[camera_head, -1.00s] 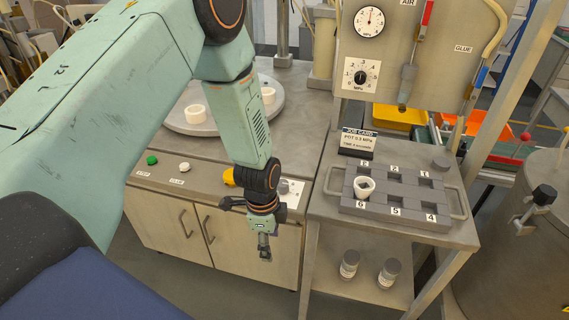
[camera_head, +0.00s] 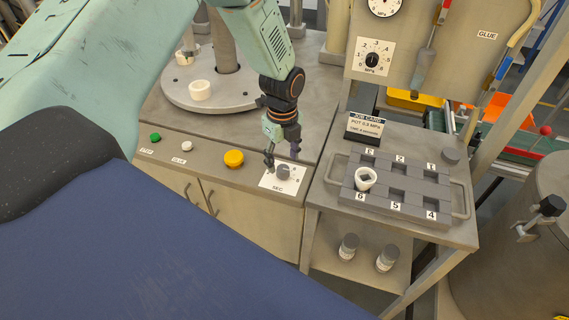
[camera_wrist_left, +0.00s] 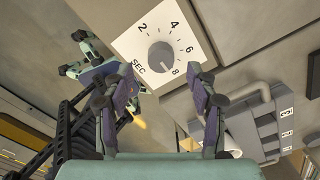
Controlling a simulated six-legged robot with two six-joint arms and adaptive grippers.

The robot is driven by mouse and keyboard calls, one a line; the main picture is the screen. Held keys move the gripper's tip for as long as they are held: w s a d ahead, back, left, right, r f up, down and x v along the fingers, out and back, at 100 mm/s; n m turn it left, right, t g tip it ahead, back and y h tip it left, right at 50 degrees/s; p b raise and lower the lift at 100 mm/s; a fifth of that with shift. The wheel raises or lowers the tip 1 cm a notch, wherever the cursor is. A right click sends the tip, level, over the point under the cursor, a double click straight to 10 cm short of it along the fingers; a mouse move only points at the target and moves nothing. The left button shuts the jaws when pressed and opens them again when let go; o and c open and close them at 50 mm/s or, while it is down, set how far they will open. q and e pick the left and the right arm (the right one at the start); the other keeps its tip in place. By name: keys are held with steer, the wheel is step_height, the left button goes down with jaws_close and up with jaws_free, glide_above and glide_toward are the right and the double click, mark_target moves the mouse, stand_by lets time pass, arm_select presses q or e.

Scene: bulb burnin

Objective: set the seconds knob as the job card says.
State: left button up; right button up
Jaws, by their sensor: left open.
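The seconds knob (camera_head: 283,172) is a grey round knob on a white SEC plate (camera_head: 269,184) at the bench's front edge. In the wrist view the knob (camera_wrist_left: 160,55) sits inside a scale marked 2, 4, 6, 8; I cannot tell its setting for sure. My left gripper (camera_head: 282,155) is open and empty over the knob. In the wrist view its spread fingers (camera_wrist_left: 160,92) are apart from the knob. The job card (camera_head: 366,127) stands behind the tray; it reads POT 0.3 MPa above a blurred time line. A teal part of mine, possibly the right gripper, shows left in the wrist view.
A yellow button (camera_head: 233,158), a white button (camera_head: 187,146) and a green button (camera_head: 155,137) lie left of the knob. A numbered grey tray (camera_head: 398,206) holds a white cup (camera_head: 365,179) at right. The MPa dial (camera_head: 372,60) is on the panel behind.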

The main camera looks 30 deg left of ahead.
mark_target(284, 169)
arm_select(q)
steer(key=f, duration=0.2)
steer(key=shift+w+a+f, duration=0.1)
steer(key=shift+a+f, duration=0.1)
steer(key=shift+f, duration=0.2)
steer(key=shift+d+f, duration=0.1)
steer(key=shift+f, duration=0.25)
steer(key=shift+d, duration=0.15)
steer(key=shift+s+d, duration=0.15)
steer(key=shift+s, duration=0.05)
steer(key=shift+w+a+f, duration=0.15)
steer(key=shift+w+a, duration=0.05)
steer(key=shift+a, duration=0.1)
steer(key=shift+c, duration=1.3)
steer(key=shift+d, duration=0.2)
steer(key=c, duration=0.9)
